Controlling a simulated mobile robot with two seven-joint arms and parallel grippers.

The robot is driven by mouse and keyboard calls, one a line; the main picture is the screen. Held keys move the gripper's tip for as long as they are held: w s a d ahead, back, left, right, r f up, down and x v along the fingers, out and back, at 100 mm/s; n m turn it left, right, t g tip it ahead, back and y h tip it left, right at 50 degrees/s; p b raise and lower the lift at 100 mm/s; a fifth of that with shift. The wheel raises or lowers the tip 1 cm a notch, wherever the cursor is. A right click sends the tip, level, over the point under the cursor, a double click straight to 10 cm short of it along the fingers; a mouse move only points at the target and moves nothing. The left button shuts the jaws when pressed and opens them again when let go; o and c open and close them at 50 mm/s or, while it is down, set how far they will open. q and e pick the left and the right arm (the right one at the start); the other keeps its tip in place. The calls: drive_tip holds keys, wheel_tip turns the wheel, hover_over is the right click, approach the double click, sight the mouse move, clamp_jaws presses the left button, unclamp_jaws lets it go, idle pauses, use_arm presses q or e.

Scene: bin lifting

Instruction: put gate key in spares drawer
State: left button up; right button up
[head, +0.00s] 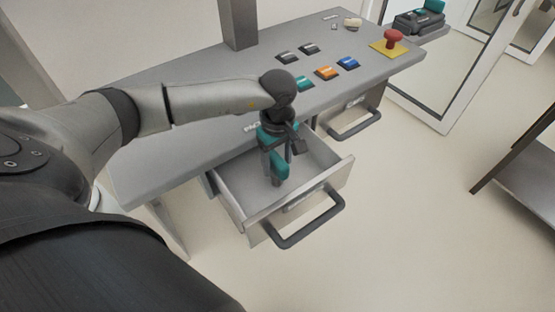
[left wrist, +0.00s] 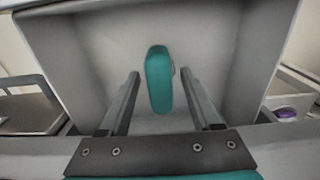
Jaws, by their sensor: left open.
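The gate key, seen as a teal, rounded, elongated piece (head: 280,166), is inside the pulled-out near drawer (head: 256,221), whose label I cannot read. In the left wrist view the teal piece (left wrist: 158,80) stands between my fingers, with a gap on each side and a small grey part at its right edge. My left gripper (head: 276,178) points down into the drawer; it also shows in the left wrist view (left wrist: 160,75). It is open. I cannot tell whether the key touches the drawer floor. My right gripper is not in view.
A second drawer (head: 355,119) at the right is partly open. The grey worktop (head: 215,85) carries several coloured switches and a red button (head: 393,38) on a yellow plate. A dark device with teal parts (head: 420,20) sits at the back right. Floor in front is clear.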

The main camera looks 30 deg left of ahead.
use_arm(q)
drive_tip(key=shift+r, duration=0.1)
wheel_tip(320, 180, up, 12)
idle(0.4)
idle(1.1)
